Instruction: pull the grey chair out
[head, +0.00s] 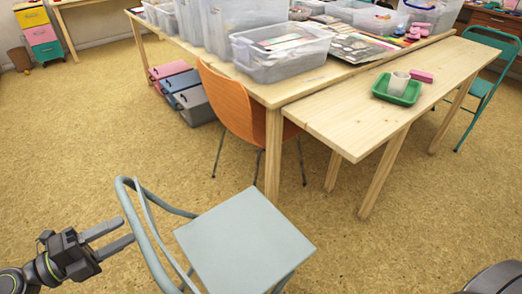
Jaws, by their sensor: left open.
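The grey chair (243,240) is pale blue-grey, with a flat square seat and a curved tube back (128,192) toward the left. It stands upright on the open floor, in front of the table corner and apart from the tables. My left gripper (127,231) is open at the left of the chair back, its two fingers pointing right at the back's tube. The fingertips are very near the tube; I cannot tell whether they touch it. Nothing is held between them. The chair's lower legs are mostly hidden or out of frame. My right gripper does not show.
An orange chair (228,104) is at the wooden table (288,88). A lower bench (352,122) bears a green tray (379,91) with a cup. A teal chair (484,84) stands at the far right. Bins (195,106) sit under the table. The left floor is clear.

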